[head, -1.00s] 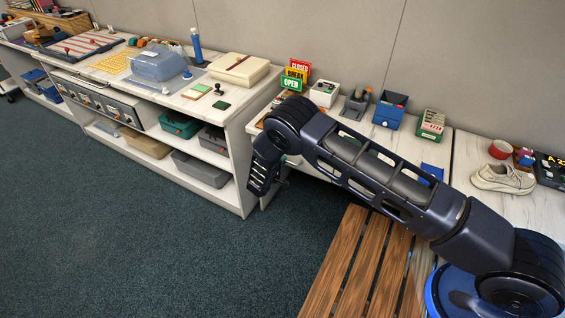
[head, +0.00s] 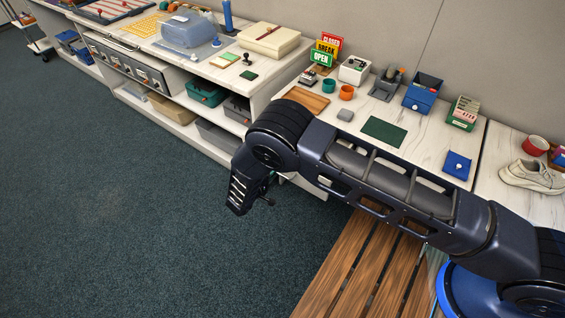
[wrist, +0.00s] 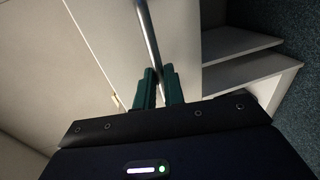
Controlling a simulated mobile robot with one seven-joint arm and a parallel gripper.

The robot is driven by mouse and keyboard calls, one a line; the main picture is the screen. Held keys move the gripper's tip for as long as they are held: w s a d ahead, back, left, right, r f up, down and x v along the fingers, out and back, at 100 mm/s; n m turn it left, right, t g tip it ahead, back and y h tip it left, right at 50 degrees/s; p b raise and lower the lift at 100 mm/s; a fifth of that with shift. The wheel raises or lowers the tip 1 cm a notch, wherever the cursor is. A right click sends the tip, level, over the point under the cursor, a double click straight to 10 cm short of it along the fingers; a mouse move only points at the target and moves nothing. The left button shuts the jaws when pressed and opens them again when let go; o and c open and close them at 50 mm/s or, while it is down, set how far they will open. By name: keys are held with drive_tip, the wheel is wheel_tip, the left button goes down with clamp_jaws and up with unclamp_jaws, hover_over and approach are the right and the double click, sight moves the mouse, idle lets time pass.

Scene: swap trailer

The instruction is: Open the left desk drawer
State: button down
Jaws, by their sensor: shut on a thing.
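The metal bar handle (wrist: 150,38) of the drawer runs down between my gripper's two teal fingers (wrist: 158,88) in the wrist view. The fingers are shut on the bar. A pale drawer front (wrist: 182,40) shows beside the bar; how far the drawer stands open is not clear. In the head view, the white marbled desk (head: 430,150) is at the right, and my gripper (head: 266,190) is low at its front left side, mostly hidden behind my wrist. My arm hides the desk's drawer fronts there.
On the desk are a dark green mat (head: 384,131), a blue box (head: 422,92), a blue pad (head: 456,165) and a sneaker (head: 532,176). A shelf unit (head: 190,118) with bins stands left. A wooden slatted surface (head: 365,265) is below my arm. The carpet (head: 130,210) at left is clear.

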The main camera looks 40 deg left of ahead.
drive_tip(key=shift+f+v, duration=0.15)
drive_tip(key=shift+v, duration=0.6)
drive_tip(key=shift+f+v, duration=0.15)
drive_tip(key=shift+v, duration=0.55)
drive_tip(key=shift+s, duration=0.1)
drive_tip(key=c, duration=1.5)
unclamp_jaws()
drive_tip(key=v, duration=1)
drive_tip(key=shift+s, duration=0.4)
